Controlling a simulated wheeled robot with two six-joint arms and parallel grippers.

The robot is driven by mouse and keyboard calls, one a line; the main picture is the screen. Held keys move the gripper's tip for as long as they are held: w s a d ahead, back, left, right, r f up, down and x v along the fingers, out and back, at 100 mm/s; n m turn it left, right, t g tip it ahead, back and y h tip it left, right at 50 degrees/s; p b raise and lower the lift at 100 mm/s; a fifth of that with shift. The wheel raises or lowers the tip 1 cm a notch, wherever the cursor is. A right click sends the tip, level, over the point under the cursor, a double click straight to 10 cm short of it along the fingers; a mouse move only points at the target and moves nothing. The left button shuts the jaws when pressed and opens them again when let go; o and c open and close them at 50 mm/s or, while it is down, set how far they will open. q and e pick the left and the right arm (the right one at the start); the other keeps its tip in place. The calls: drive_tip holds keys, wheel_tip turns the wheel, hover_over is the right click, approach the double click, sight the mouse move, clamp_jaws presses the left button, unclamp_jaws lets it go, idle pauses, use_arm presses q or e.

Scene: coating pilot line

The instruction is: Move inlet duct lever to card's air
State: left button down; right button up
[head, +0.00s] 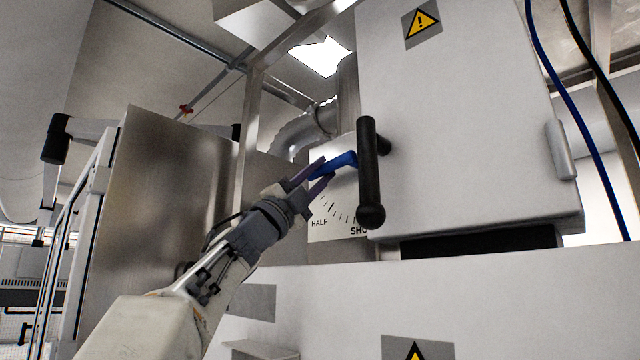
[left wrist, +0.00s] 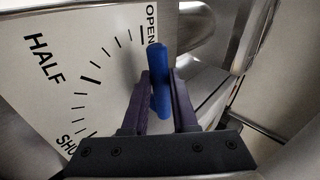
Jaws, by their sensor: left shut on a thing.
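The blue lever (head: 346,159) of the inlet duct stands out in front of a white dial plate (head: 330,225). My left gripper (head: 320,170) is shut on the lever, with its two purple-grey fingers on either side of it. The left wrist view shows the blue lever (left wrist: 160,95) between the fingers, near the OPEN end of the dial plate (left wrist: 50,75). HALF and the start of SHUT are readable further round the scale. The lever's exact pointing mark is hard to tell. No card is seen. My right gripper is not in view.
A black bar handle (head: 369,190) on the white cabinet (head: 460,120) stands close right of the lever and hides part of the dial. A silver duct (head: 302,132) runs behind. A steel panel (head: 165,200) stands to the left of my arm.

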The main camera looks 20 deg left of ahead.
use_arm(q)
drive_tip(key=shift+m, duration=0.3)
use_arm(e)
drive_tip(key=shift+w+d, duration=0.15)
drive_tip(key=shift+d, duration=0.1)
use_arm(q)
drive_tip(key=c, duration=1.1)
unclamp_jaws()
drive_tip(key=shift+o, duration=0.6)
drive_tip(key=shift+d, duration=0.1)
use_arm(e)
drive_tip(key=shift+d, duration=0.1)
use_arm(q)
drive_tip(key=shift+a, duration=0.2)
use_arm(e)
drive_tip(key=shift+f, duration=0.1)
use_arm(q)
drive_tip(key=b+v, duration=0.7)
drive_tip(key=v, duration=0.3)
drive_tip(key=shift+f+b, duration=0.2)
drive_tip(key=shift+b, duration=0.2)
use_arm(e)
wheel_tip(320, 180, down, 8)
use_arm(q)
drive_tip(key=shift+d, duration=0.1)
